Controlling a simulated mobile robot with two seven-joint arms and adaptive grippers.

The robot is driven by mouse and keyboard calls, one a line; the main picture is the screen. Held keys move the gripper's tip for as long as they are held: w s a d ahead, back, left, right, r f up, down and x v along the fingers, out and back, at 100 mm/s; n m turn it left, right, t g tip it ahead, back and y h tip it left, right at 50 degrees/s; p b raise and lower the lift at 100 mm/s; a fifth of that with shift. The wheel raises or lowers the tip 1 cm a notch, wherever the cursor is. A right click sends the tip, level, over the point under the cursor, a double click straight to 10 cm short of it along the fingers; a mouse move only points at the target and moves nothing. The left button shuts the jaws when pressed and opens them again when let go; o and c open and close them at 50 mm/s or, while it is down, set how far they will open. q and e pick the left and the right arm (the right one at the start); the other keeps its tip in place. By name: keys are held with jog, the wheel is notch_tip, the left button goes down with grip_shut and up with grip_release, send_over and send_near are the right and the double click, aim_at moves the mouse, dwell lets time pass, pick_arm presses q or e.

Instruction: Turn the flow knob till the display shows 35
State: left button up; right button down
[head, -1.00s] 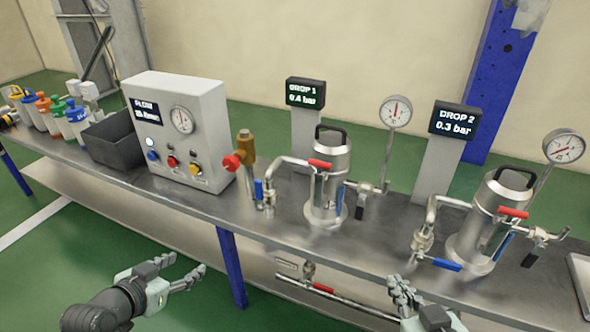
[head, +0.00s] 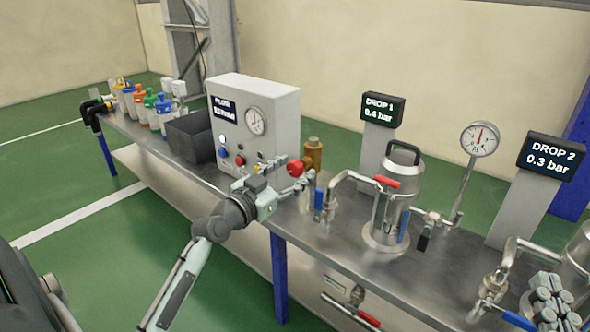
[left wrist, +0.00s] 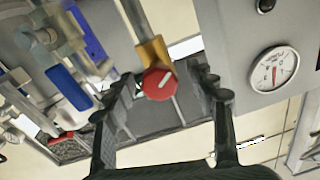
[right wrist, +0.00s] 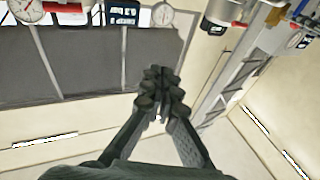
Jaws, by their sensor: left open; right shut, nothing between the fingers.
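The red flow knob (head: 296,168) sits on the brass regulator (head: 313,152) beside the grey control box. In the left wrist view the red knob (left wrist: 159,84), with a white mark on its face, lies between the spread fingers of my left gripper (left wrist: 170,90). The fingers are open on either side of the knob; I cannot tell whether they touch it. The flow display (head: 223,106) on the box is lit, but its number is too blurred to read. My right gripper (head: 552,300) is shut and empty at the lower right; it also shows in the right wrist view (right wrist: 160,85).
The grey box (head: 270,125) carries a gauge and several buttons. A steel vessel (head: 392,215) with red and blue valve handles stands to the right of the knob. A dark bin (head: 190,138) and several coloured bottles stand to the left on the bench.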

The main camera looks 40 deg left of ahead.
pick_arm(q)
jog(key=shift+w, duration=0.25)
jog(key=c, duration=1.2)
jog(key=shift+r+n+p, duration=0.15)
jog(key=shift+n+p, duration=0.75)
jog(key=shift+p, duration=0.05)
jog(key=shift+n+p, duration=1)
jog(key=shift+n, duration=0.2)
pick_arm(e)
jog(key=s+d+f+g+h, duration=0.2)
jog(key=d+f+g+h, duration=0.5)
jog(key=f, duration=0.8)
pick_arm(q)
jog(key=shift+n+p, duration=0.8)
jog(key=shift+n, duration=0.4)
jog(key=shift+n+p, duration=0.55)
jog(key=shift+n, duration=0.95)
pick_arm(e)
jog(key=s+d+f+m+g+h, duration=0.1)
jog(key=s+d+f+m+g, duration=0.1)
jog(key=s+d+f+g, duration=0.6)
jog(key=shift+s+d+g+h, duration=0.3)
jog(key=shift+s+d, duration=1.4)
jog(key=shift+d, duration=0.3)
